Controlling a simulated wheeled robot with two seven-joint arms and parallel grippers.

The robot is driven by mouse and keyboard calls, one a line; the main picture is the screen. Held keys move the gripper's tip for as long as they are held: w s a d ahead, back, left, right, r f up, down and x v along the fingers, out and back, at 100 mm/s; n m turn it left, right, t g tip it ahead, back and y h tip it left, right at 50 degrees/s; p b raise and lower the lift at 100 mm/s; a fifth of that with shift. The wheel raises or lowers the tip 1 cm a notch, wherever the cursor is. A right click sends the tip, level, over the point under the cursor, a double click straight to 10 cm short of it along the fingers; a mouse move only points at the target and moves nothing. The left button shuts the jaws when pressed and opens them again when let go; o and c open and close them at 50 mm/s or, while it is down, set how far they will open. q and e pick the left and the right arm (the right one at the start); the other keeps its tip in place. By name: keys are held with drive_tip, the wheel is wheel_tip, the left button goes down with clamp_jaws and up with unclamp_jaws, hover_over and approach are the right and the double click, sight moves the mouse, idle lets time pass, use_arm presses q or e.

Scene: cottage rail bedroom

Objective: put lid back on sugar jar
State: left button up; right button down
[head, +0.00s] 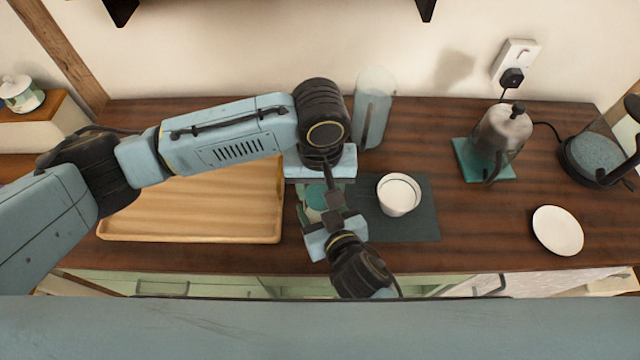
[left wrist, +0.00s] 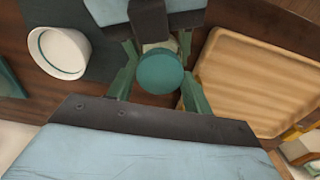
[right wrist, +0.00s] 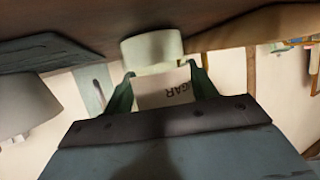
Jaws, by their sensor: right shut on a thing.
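The sugar jar (right wrist: 165,92), pale with dark lettering, is between my right gripper's fingers in the right wrist view. My right gripper (head: 335,220) comes from the front and is shut on it. The round teal lid (left wrist: 160,72) is at the jar's top in the left wrist view; it also shows in the head view (head: 317,198), partly covered. My left gripper (left wrist: 157,92) is above, its green fingers standing apart on either side of the lid, with narrow gaps. Whether the lid is fully seated on the jar is hidden.
A white cup (head: 398,196) stands on the dark mat (head: 418,222), close right of the grippers. A wooden tray (head: 190,236) lies left. A glass cylinder (head: 373,108) stands behind. A kettle (head: 502,130) and white plate (head: 557,230) are farther right, with bare counter between.

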use_arm(q)
drive_tip(key=c, duration=0.5)
drive_tip(key=m, duration=0.6)
drive_tip(key=shift+w+a+m, duration=0.1)
drive_tip(key=shift+m, duration=0.2)
drive_tip(key=o, duration=1.1)
drive_tip(key=shift+s+d, duration=0.2)
drive_tip(key=shift+r, duration=0.1)
